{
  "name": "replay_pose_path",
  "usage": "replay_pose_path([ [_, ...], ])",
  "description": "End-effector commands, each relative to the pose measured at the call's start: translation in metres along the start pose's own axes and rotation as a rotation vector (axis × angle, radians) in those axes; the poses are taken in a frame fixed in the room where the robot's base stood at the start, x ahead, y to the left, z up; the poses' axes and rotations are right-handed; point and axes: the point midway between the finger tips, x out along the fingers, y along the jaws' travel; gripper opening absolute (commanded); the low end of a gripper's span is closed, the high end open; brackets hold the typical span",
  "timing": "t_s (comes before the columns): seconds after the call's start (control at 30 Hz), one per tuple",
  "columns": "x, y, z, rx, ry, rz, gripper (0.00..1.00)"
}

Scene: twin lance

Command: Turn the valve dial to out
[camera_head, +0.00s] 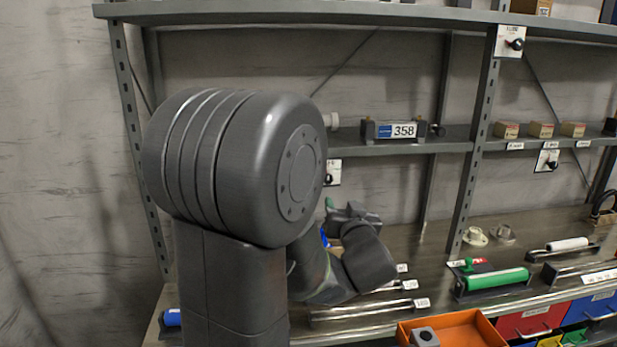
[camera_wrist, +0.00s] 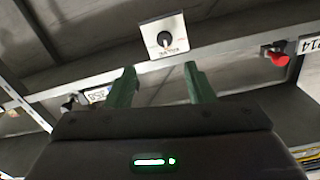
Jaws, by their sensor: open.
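A dark round dial on a white plate (camera_wrist: 162,38) shows at the top middle of the wrist view, on a shelf rail. Its marks are too small to read. My gripper (camera_wrist: 160,80) is open and empty, with its two green fingers apart below the plate and not touching the dial. In the head view, one green fingertip of my gripper (camera_head: 329,203) shows behind my arm. A white plate with a dark dial (camera_head: 333,172) is just above it, partly hidden by my arm; it appears to be the same dial.
Other dial plates are on the upright (camera_head: 510,41) and the right shelf edge (camera_head: 547,161). A box marked 358 (camera_head: 391,130) stands on the middle shelf. A red knob (camera_wrist: 279,58) is at right in the wrist view. A green roller (camera_head: 497,279) and orange tray (camera_head: 455,328) are below.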

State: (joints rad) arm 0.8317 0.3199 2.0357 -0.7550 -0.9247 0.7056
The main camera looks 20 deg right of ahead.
Motion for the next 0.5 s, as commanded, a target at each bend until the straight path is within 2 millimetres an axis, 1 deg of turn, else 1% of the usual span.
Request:
replay_pose_path([
  [0.07, 0.0, -0.004, -0.002, 0.022, 0.008, -0.018, 0.48],
  [0.17, 0.007, -0.006, -0.003, 0.029, 0.01, -0.024, 0.48],
  [0.27, 0.022, -0.006, -0.003, 0.028, 0.009, -0.024, 0.48],
  [0.5, 0.071, -0.007, -0.005, 0.027, 0.008, -0.023, 0.48],
])
